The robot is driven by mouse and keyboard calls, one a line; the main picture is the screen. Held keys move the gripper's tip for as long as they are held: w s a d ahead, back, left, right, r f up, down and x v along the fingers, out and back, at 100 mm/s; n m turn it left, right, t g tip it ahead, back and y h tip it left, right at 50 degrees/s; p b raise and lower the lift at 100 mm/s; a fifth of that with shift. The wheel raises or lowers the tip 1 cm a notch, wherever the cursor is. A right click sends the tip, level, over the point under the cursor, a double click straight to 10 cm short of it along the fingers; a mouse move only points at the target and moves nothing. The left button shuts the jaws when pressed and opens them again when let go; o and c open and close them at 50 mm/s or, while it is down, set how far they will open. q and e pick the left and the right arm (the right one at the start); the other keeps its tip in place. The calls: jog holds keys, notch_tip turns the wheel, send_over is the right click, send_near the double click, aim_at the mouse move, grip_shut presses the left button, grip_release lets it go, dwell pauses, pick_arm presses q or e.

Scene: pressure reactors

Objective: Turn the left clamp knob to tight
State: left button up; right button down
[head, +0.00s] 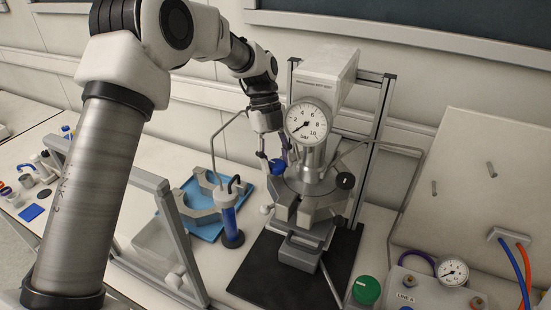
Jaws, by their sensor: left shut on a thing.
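The pressure reactor stands right of centre, with a round bar gauge (309,121) on its front and a metal clamp ring (309,206) around its vessel. The left clamp knob (277,167) is blue and sits at the ring's left side. My left gripper (273,158) reaches down from above with its fingers on either side of this knob, shut on it. The fingers partly cover the knob, and its turn position cannot be read. A black knob (345,181) sits on the ring's right side. My right gripper is not in view.
A blue tray (206,229) with grey clamp halves (200,210) lies left of the reactor. A blue-filled cylinder (229,218) stands close in front of it. Metal frame posts (382,130) rise behind the reactor. A panel with a small gauge (453,271) and hoses is at right.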

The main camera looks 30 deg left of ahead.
pick_arm(q)
jog(key=shift+f, duration=0.1)
jog(key=o, duration=1.1)
jog(key=shift+o, duration=0.2)
jog(key=v, duration=1.2)
jog(key=shift+s+d, duration=0.1)
jog(key=shift+d, duration=0.05)
